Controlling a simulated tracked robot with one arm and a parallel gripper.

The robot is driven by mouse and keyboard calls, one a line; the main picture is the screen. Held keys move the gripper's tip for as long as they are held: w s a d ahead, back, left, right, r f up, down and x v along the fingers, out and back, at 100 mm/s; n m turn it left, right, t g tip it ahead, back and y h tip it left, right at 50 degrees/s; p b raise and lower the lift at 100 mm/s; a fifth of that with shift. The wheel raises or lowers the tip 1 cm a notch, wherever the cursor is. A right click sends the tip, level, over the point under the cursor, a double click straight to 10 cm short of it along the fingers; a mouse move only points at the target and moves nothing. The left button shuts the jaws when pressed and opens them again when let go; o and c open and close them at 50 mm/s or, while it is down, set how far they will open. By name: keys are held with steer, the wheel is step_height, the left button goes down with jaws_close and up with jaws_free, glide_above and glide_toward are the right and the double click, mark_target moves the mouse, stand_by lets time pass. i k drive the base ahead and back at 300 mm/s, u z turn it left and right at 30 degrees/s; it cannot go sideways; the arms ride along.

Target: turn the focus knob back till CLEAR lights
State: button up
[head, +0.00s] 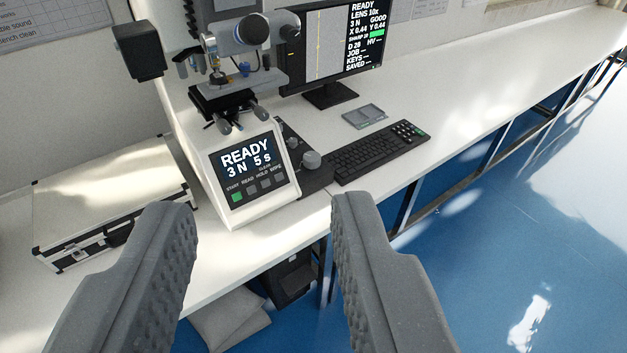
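A white hardness tester (250,205) stands on the bench, its sloped front display (247,160) reading "READY 3 N 5 s". A round grey knob (311,159) sits on the dark panel to the right of that display; I cannot tell for sure that it is the focus knob. Two grey stage knobs (224,127) show under the stage. The monitor (335,50) shows "READY", "LENS 10x", "GOOD" and a green bar. My gripper (262,205) is open and empty, in front of the bench, apart from every knob.
A keyboard (375,150) and a small grey tray (365,116) lie right of the tester. A silver case (110,200) lies to its left. The bench's front edge (440,165) runs away to the right, with blue floor beside it. The bench's far right is clear.

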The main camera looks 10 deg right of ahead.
mark_target(311, 159)
steer(key=u, duration=0.05)
steer(key=k, duration=0.55)
steer(key=z, duration=0.8)
steer(key=i, duration=2.05)
steer(key=u, duration=0.6)
